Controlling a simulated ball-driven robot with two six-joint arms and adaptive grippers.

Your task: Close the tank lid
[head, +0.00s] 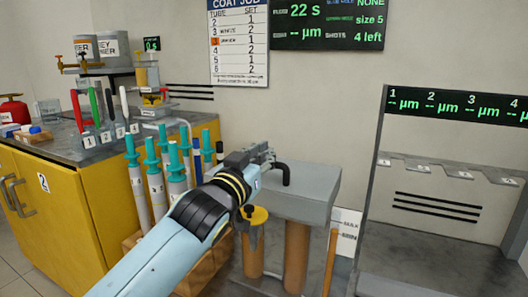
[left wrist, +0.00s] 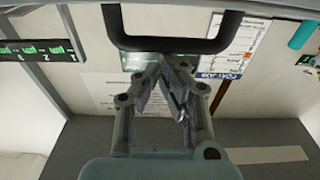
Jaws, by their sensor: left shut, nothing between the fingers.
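A grey slab-like lid (head: 318,190) with a black bent handle (head: 284,175) shows right of centre in the head view, above brown cylinders. My left gripper (head: 268,154) is at the left of the handle, its fingers near the handle's top. In the left wrist view the gripper (left wrist: 165,68) is shut and empty. Its fingertips point at the black handle bar (left wrist: 190,45), which crosses the top of that view. I cannot tell whether the tips touch the bar. My forearm and gripper hide part of the lid's left side. My right gripper is not in view.
Several teal-topped tubes (head: 154,175) stand beside my left arm. A grey rack (head: 430,170) with numbered slots stands at right.

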